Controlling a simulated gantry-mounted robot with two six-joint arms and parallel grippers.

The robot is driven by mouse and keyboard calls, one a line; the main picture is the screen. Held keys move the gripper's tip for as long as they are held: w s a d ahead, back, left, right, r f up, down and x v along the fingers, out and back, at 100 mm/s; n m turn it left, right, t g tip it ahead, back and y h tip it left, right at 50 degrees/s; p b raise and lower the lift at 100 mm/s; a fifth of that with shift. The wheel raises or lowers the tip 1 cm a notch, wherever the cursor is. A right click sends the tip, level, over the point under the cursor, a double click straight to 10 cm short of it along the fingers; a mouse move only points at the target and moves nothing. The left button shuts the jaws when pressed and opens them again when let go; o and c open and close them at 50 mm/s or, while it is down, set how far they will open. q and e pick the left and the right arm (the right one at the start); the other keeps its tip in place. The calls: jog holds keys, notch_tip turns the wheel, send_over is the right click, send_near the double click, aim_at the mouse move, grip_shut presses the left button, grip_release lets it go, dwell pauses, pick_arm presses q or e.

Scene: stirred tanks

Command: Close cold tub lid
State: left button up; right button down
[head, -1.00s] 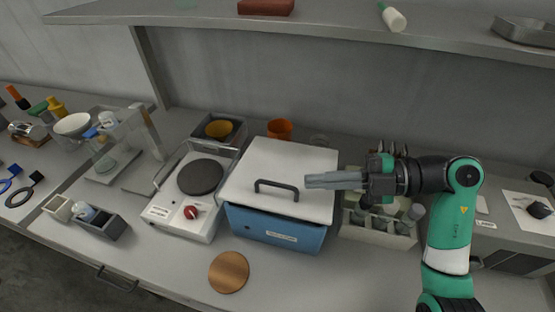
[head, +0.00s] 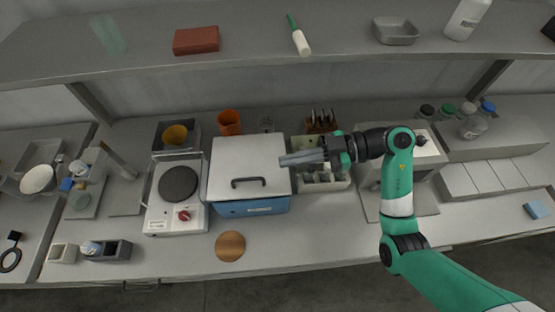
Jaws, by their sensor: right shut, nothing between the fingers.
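The cold tub is a blue box (head: 252,207) on the bench with a label on its front. Its white lid (head: 248,160) lies over the top, with a dark handle (head: 248,182) near the front edge. The lid looks flat; I cannot tell whether it sits fully down all round. My right gripper (head: 283,160) is shut and empty. Its fingertips point left and appear over the lid's right edge; their height above it is hard to judge. My left gripper is not in view.
A hotplate (head: 160,215) stands close on the tub's left. A rack of bottles (head: 322,183) stands on its right, under my right gripper. A round wooden disc (head: 230,246) lies in front. An orange cup (head: 229,122) stands behind. A shelf (head: 350,48) overhangs the back.

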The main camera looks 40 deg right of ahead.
jog(key=b, duration=0.2)
send_over(257, 179)
jog(key=shift+a+f, duration=0.25)
jog(key=shift+f, duration=0.95)
jog(key=f, duration=0.1)
jog(key=f+b, duration=0.1)
jog(key=f, duration=0.1)
jog(key=shift+d+b, duration=0.25)
jog(key=shift+b, duration=0.05)
jog(key=shift+f, duration=0.35)
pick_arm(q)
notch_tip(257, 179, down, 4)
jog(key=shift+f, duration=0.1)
pick_arm(e)
jog(key=shift+w, duration=0.1)
